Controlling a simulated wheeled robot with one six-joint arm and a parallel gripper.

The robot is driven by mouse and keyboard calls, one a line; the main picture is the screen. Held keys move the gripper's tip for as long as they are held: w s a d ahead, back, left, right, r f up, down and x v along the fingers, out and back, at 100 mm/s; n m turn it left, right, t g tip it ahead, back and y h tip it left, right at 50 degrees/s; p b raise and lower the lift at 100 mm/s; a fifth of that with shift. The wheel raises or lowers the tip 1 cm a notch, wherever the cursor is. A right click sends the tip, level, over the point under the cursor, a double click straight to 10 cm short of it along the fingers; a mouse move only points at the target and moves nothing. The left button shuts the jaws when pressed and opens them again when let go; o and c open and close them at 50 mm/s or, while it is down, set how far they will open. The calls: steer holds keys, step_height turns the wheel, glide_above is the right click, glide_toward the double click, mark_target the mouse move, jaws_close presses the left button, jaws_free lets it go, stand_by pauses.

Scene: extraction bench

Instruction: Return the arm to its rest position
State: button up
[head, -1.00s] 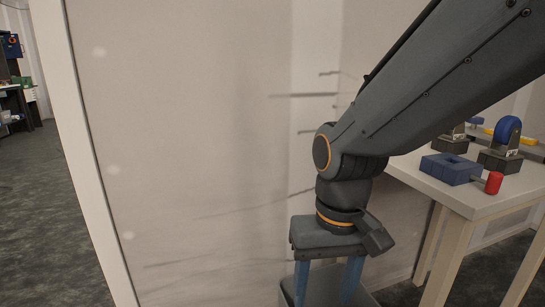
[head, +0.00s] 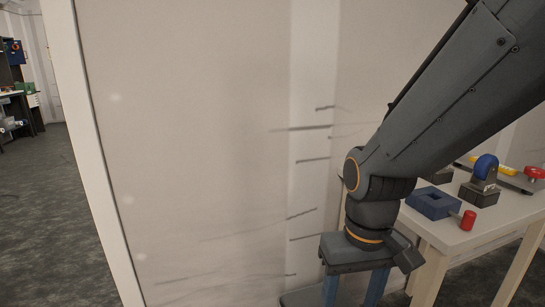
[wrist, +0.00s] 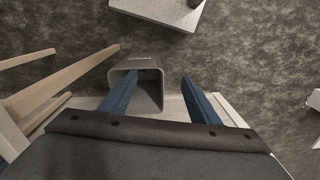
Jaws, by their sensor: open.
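My gripper (head: 355,290) hangs at the end of my bent arm, pointing down in front of the pale wall, left of the table. Its two blue fingers are apart with nothing between them, and the head view cuts off their tips. In the wrist view the open fingers (wrist: 154,82) point at the floor. A grey open bin (wrist: 150,62) stands below, behind the left finger. Its rim also shows faintly under the gripper in the head view (head: 300,297).
A white-topped table (head: 440,232) at right holds a blue square block (head: 433,203), a red cylinder (head: 468,220) and a blue wheel on a dark stand (head: 485,168). A marked wall panel (head: 200,150) stands behind the arm. Carpet (head: 50,220) at left is clear.

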steer(key=s+d+r+m+p, duration=0.1)
steer(key=d+r+p, duration=0.4)
steer(key=p, duration=0.3)
steer(key=shift+d+r+m+p, duration=0.25)
steer(key=shift+r+m+p, duration=0.1)
steer(key=shift+r, duration=0.15)
